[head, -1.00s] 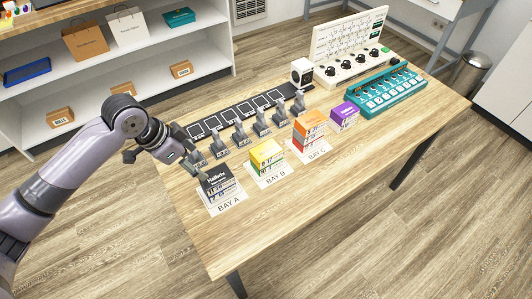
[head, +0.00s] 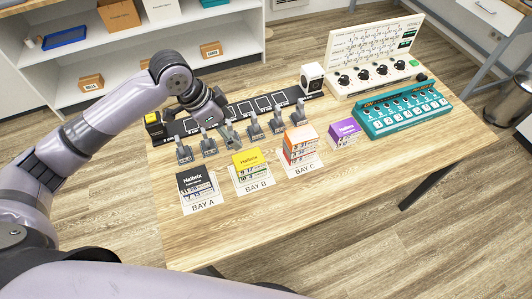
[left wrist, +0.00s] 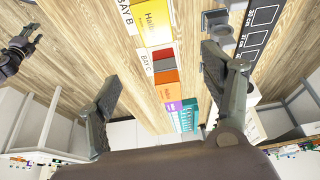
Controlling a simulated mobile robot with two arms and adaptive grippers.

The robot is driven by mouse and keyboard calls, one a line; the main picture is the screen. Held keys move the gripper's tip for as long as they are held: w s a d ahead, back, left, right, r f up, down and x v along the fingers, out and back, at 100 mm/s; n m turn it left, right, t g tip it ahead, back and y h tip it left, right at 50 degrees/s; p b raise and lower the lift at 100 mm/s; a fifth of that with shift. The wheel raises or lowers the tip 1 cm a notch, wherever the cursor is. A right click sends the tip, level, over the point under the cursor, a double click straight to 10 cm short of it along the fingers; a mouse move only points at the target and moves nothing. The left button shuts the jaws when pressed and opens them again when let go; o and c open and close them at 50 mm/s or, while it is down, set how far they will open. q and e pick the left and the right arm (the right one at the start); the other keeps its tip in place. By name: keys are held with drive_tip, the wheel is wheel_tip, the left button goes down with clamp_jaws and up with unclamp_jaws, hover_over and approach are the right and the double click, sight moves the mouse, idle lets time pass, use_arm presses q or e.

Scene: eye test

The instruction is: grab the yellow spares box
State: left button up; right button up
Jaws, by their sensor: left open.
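The yellow box (head: 247,160) lies on top of the stack at Bay B, the middle of three labelled bays. In the left wrist view the yellow box (left wrist: 155,22) is near the top, cut by the edge. My left gripper (head: 210,112) is above the back of the table, behind and left of the yellow box and apart from it. In the left wrist view its fingers (left wrist: 160,65) are spread wide with nothing between them. What seems to be my right gripper (left wrist: 20,50) is small and dark at the upper left.
The Bay A stack (head: 193,184) and the orange-topped Bay C stack (head: 301,147) flank Bay B. A row of grey lever devices (head: 207,144) stands behind them. A purple box (head: 345,133) and a teal panel (head: 403,112) are further right. The table front (head: 270,220) is clear.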

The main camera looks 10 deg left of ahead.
use_arm(q)
drive_tip(key=p, duration=0.1)
approach(252, 157)
drive_tip(key=shift+a+f, duration=0.1)
drive_tip(key=shift+a, duration=0.1)
drive_tip(key=x, duration=0.4)
drive_tip(key=shift+w+d+f+p, duration=0.25)
drive_tip(key=shift+w+f+p, duration=0.05)
drive_tip(key=shift+p, duration=0.1)
drive_tip(key=shift+f, duration=0.2)
drive_tip(key=x, duration=0.1)
drive_tip(key=p+x, duration=0.1)
drive_tip(key=x, duration=0.2)
drive_tip(key=shift+s+d+f+p, duration=0.15)
drive_tip(key=shift+s+d+p, duration=0.05)
drive_tip(key=shift+s+p, duration=0.1)
drive_tip(key=shift+w+d+f, duration=0.1)
drive_tip(key=shift+f, duration=0.25)
drive_tip(key=c, duration=1.3)
use_arm(e)
drive_tip(key=shift+s+a+r, duration=0.6)
drive_tip(key=shift+a+r, duration=0.1)
drive_tip(key=shift+r, duration=0.2)
drive_tip(key=shift+s+a+r, duration=0.6)
drive_tip(key=shift+a+r, duration=0.1)
drive_tip(key=shift+r, duration=0.2)
